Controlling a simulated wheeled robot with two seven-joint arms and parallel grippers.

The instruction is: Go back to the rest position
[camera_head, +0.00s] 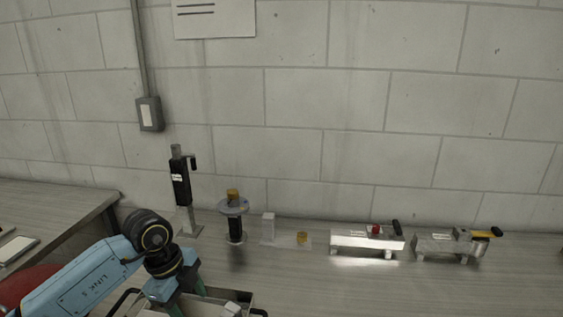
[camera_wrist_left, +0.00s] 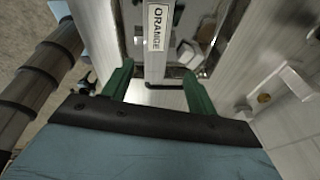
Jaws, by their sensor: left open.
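My left gripper (camera_head: 187,299) is at the bottom left of the head view, low over the near edge of a metal box or tray (camera_head: 238,296) with black handles. In the left wrist view its two green fingers (camera_wrist_left: 158,88) are spread apart. Between and beyond them is a metal part with a label reading ORANGE (camera_wrist_left: 157,31). I see nothing gripped between the fingers. The box is cut off by the frame and partly hidden by my arm. My right gripper is not in view.
Along the wall on the bench stand a black upright device (camera_head: 181,183), a round-flanged post (camera_head: 234,212), a clear block (camera_head: 268,226), an aluminium trailer (camera_head: 366,243) and another trailer (camera_head: 447,244). The bench front right is clear. A second table (camera_head: 62,205) is at left.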

